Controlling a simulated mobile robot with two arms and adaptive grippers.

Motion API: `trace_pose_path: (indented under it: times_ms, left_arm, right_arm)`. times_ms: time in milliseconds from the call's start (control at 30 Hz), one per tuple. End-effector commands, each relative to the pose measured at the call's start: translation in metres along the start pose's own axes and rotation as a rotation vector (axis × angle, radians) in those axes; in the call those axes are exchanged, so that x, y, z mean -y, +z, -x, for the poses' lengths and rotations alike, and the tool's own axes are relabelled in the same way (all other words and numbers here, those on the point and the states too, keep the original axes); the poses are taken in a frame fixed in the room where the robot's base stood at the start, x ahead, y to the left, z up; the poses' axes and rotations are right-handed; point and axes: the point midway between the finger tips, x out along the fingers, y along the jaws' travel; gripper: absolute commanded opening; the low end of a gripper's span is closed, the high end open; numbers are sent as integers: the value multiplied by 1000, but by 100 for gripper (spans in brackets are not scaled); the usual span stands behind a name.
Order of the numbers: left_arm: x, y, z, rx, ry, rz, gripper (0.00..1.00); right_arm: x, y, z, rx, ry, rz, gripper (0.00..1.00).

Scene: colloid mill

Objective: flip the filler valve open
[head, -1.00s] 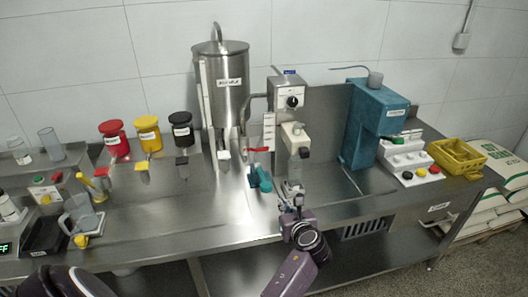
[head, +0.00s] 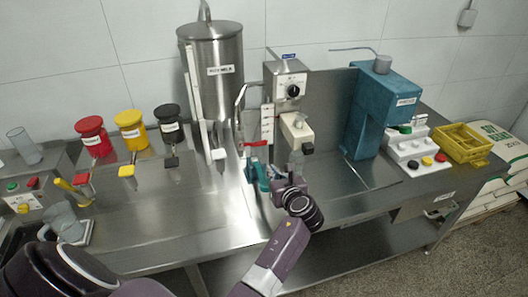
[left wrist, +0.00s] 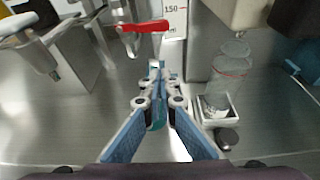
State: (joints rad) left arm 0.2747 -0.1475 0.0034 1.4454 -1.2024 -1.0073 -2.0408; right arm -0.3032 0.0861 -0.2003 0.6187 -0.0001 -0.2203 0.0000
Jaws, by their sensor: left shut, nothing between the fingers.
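The filler valve's red lever (head: 257,143) sticks out on the front of the filler beside the steel hopper (head: 217,85). In the left wrist view the lever (left wrist: 150,26) lies crosswise on a metal valve body, beyond my fingertips. My left gripper (head: 253,172) is just below and in front of the lever in the head view. In the left wrist view its blue fingers (left wrist: 155,68) are together and empty, with a visible gap to the lever. My right gripper is not in view.
Red (head: 92,135), yellow (head: 131,130) and black (head: 170,122) dispensers are left. A blue machine (head: 378,110), white button box (head: 416,150) and yellow crate (head: 462,143) are right.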

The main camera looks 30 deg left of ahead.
Motion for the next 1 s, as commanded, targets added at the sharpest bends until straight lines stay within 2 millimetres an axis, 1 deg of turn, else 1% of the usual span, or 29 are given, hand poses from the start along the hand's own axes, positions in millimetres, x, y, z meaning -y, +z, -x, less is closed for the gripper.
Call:
trace_pose_path:
  times_ms: [33,133,333,533,900,933,967,1000]
  left_arm:
    - [0,0,-1,0,1,0,0]
    - [0,-2,-7,2,1,0,0]
    - [0,-5,-31,3,1,2,0]
    - [0,-5,-58,2,1,2,0]
    - [0,-4,-102,1,1,2,0]
    - [0,-2,-103,2,0,3,0]
    - [1,12,-97,3,-2,6,0]
    - [1,18,-94,2,-2,5,0]
  right_arm:
    - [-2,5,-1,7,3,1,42]
    - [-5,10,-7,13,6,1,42]
    - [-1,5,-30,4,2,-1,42]
    - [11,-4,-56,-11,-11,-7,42]
    - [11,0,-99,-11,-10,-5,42]
    - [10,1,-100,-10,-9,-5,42]
    - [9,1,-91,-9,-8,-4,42]
    - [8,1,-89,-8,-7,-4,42]
